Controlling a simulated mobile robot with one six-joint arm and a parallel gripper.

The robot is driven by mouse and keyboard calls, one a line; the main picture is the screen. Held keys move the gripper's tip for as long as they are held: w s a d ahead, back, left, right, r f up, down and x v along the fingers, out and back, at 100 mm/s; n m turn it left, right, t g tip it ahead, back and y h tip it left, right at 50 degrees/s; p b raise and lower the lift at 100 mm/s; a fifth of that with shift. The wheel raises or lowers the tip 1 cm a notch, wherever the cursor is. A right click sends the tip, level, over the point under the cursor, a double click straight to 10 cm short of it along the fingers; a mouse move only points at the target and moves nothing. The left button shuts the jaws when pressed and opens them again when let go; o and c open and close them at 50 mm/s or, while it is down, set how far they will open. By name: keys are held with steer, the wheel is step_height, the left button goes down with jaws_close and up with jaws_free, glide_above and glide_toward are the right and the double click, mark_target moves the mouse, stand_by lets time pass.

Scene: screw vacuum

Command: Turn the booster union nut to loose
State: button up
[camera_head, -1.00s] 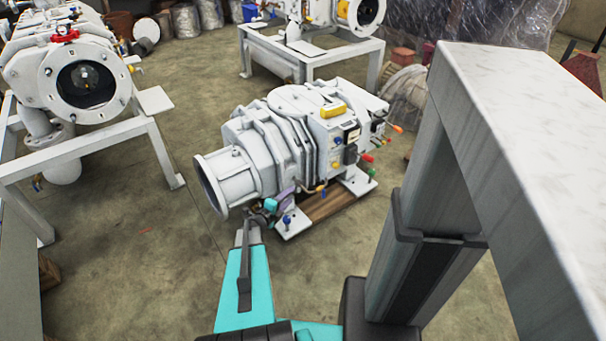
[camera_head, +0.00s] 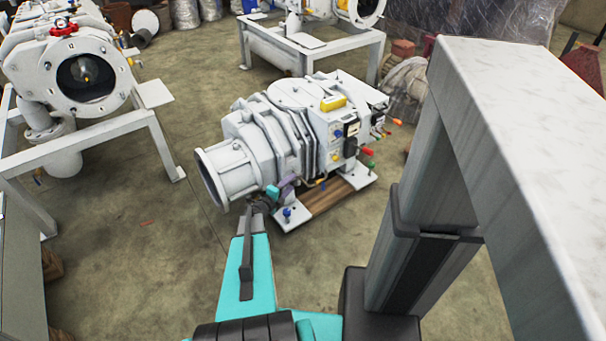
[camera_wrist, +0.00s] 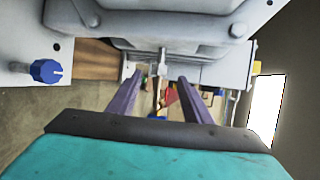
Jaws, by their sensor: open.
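The white booster pump (camera_head: 262,135) stands on a low skid in the middle of the head view, its round open flange facing left. My gripper (camera_head: 291,182) is low at the pump's near side, close to its body. In the wrist view, my gripper (camera_wrist: 160,78) is open, its two purple fingers apart and pointing along the pump's underside. A small grey fitting (camera_wrist: 157,88) shows between the fingers, with a red part beyond it. I cannot tell whether this fitting is the union nut. The fingers do not visibly grip anything.
A blue knob (camera_wrist: 46,71) sits on the pump's foot plate, left of the fingers. The pump body (camera_wrist: 160,22) closes off the space above them. Another machine on a white frame (camera_head: 155,95) stands at left. Open concrete floor (camera_head: 140,220) lies left of the pump.

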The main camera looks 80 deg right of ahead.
mark_target(299, 176)
steer(key=b+x, duration=0.1)
steer(key=x, duration=1)
steer(key=shift+d+f, duration=0.1)
steer(key=shift+d, duration=0.05)
steer(key=c, duration=1.1)
steer(key=shift+o, duration=0.2)
